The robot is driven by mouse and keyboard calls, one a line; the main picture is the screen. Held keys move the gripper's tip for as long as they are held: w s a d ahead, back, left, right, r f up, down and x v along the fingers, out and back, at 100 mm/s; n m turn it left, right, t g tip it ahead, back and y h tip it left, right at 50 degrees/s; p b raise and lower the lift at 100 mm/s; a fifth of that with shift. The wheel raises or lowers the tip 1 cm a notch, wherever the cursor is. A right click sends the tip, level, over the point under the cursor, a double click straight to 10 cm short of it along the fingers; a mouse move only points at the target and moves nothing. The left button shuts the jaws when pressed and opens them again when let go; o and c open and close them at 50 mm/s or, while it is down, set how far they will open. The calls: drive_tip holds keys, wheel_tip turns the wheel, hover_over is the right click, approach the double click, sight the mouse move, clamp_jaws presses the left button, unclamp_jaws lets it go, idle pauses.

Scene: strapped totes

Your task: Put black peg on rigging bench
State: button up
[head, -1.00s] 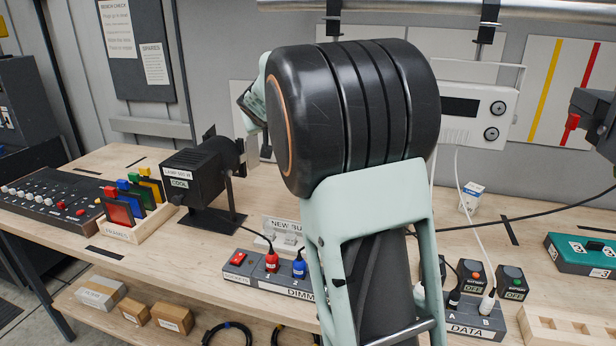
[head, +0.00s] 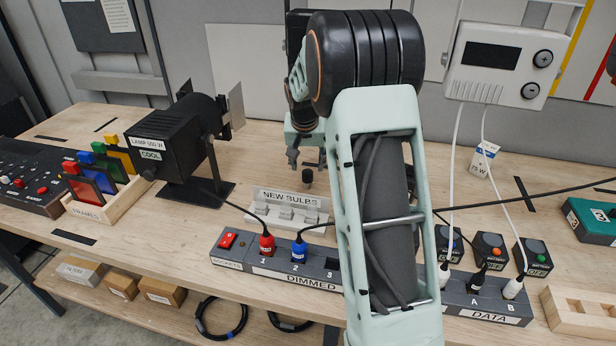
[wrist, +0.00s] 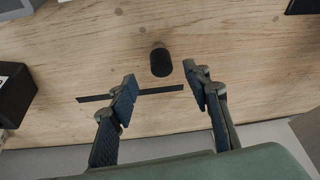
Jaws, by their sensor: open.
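A short black peg (wrist: 161,62) stands out against the bare wood of the rigging bench (wrist: 60,60) in the wrist view, just beyond and between my fingertips. It also shows as a small dark piece (head: 307,176) just below my gripper in the head view. It appears to be on the bench top; I cannot tell whether it stands quite upright. My gripper (wrist: 160,84) is open and empty, its two fingers apart. In the head view my gripper (head: 307,160) hangs over the back of the bench (head: 265,150), partly hidden by my arm.
A black lamp (head: 175,140) stands left of my gripper. The new bulbs holder (head: 287,208) and the dimmer strip (head: 275,262) lie in front. White cables hang from the wall box (head: 497,62) at right. A black tape strip (wrist: 95,97) marks the wood near my fingers.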

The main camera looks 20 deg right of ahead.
sight(307, 171)
drive_tip(key=shift+w+p+x, duration=0.2)
drive_tip(key=shift+p+x, duration=0.1)
drive_tip(key=shift+x, duration=1.3)
drive_tip(key=shift+w+p+x, duration=0.15)
drive_tip(key=shift+p+x, duration=0.15)
drive_tip(key=shift+x, duration=1.3)
drive_tip(key=shift+r, duration=0.2)
drive_tip(key=shift+c, duration=0.2)
clamp_jaws()
